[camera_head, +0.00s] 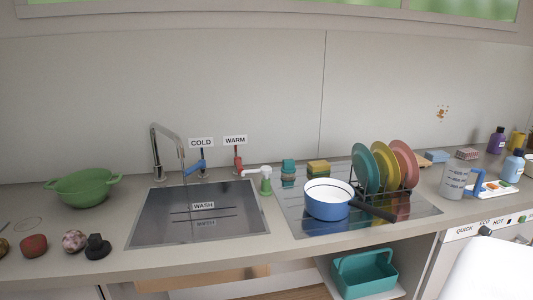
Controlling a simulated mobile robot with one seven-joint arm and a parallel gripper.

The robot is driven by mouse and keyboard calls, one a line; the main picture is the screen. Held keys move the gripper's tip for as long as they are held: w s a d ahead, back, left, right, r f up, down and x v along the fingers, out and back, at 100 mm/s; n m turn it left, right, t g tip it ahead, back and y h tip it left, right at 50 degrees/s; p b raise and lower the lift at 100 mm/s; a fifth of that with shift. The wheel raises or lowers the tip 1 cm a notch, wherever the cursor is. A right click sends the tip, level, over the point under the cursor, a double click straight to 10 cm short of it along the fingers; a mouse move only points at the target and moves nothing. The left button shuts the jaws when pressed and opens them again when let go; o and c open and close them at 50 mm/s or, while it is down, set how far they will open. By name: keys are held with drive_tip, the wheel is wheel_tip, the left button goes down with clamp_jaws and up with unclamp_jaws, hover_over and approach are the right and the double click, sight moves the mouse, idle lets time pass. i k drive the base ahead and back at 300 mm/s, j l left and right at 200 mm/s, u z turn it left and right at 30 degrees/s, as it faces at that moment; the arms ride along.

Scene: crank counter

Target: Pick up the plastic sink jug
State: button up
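A clear grey plastic jug (453,182) with dark measuring marks and a blue handle stands upright on the counter (250,240), right of the drying area. Its handle is on its right side, over a white board or card with coloured patches (497,187). It is the only jug I see. Nothing holds it.
A blue bottle (513,167) and a purple bottle (496,141) stand right of the jug. Left of it are a rack of plates (384,168) and a blue pan (327,207), its dark handle pointing toward the jug. The sink (190,228) lies further left.

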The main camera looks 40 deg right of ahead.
sight(455, 173)
drive_tip(key=z, duration=3.65)
drive_tip(key=i+j+z, duration=0.1)
drive_tip(key=j, duration=0.2)
drive_tip(key=i+j, duration=0.15)
drive_tip(key=i+j+z, duration=0.15)
drive_tip(key=j, duration=0.25)
drive_tip(key=i+j, duration=0.1)
drive_tip(key=j, duration=0.2)
drive_tip(key=i+j, duration=0.25)
drive_tip(key=j, duration=0.3)
drive_tip(key=i+j, duration=0.4)
